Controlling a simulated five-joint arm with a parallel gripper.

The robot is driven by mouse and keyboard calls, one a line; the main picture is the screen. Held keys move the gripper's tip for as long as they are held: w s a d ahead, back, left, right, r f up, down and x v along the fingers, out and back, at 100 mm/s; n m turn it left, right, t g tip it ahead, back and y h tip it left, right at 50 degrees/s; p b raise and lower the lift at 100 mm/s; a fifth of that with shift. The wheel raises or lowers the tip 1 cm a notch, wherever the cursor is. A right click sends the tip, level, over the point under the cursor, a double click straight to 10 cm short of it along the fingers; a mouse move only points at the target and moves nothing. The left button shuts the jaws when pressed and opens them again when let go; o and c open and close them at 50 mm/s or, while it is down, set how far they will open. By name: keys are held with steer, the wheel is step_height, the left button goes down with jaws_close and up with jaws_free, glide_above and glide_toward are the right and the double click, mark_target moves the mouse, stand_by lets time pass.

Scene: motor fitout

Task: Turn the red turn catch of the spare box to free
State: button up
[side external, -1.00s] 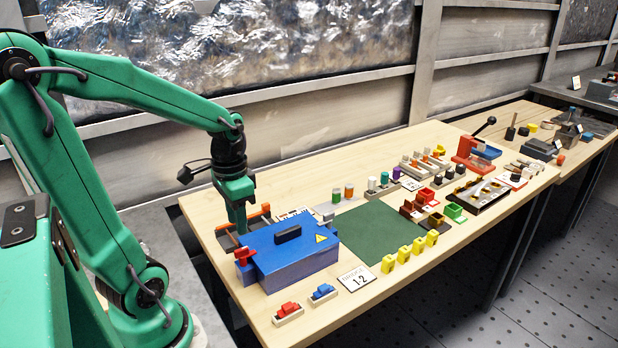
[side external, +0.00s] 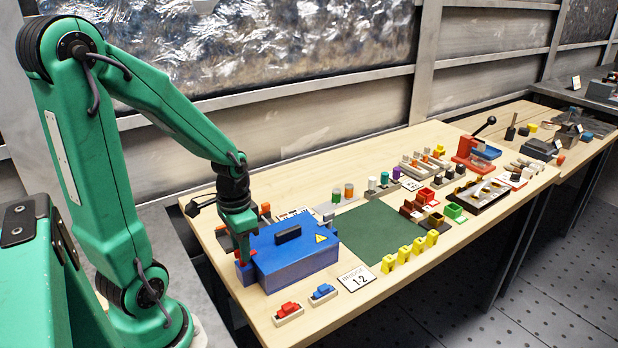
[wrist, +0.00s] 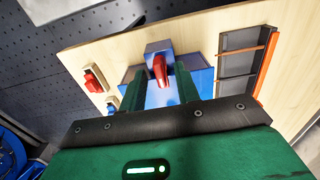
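The spare box is blue with a dark handle and a yellow warning triangle (side external: 292,252). Its red turn catch (wrist: 160,70) sits on a blue block at one end of the box. In the wrist view the catch lies between the two green fingers of my gripper (wrist: 158,78), with gaps on both sides. In the side view my gripper (side external: 242,245) points down over that end of the box and hides most of the catch. My gripper is open and not closed on the catch.
A red part (side external: 289,309) and a blue part (side external: 322,291) on small bases stand before the box. A dark tray with orange edges (wrist: 243,62) lies beside it. A green mat (side external: 380,237) lies to the right, with yellow parts (side external: 404,254) along its front.

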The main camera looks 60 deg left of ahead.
jaws_close()
steer(key=shift+n, duration=0.4)
steer(key=n, duration=0.3)
steer(key=shift+n, duration=0.3)
steer(key=n, duration=1.3)
steer(key=shift+n, duration=0.3)
